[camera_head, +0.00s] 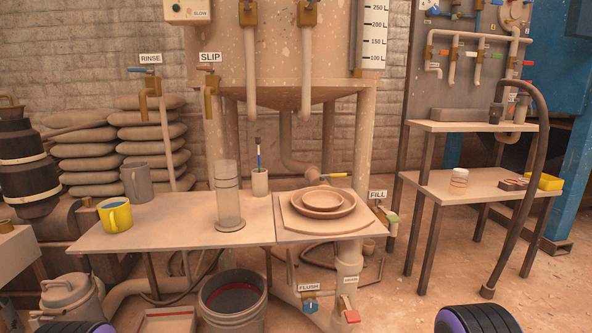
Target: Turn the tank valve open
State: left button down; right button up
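The large beige tank (280,60) stands behind the tables against the block wall. Other valves carry labels: RINSE with a blue handle (138,70), SLIP (207,68), FILL with a pale green handle (392,217), and FLUSH with a blue handle (310,305). Neither of my grippers shows; only dark purple-ringed parts, probably mine, show at the bottom corners.
The front table (175,222) holds a yellow mug (115,214), a grey mug (137,183), a clear cylinder (229,195) and a brush cup (260,182). Stacked dishes (323,201) sit before the yellow lever. A bucket (233,298) stands below. A two-tier bench (470,188) is at right.

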aim_at(333, 175)
jog(key=u, duration=0.45)
jog(key=i, duration=0.95)
jog(key=z, duration=1.15)
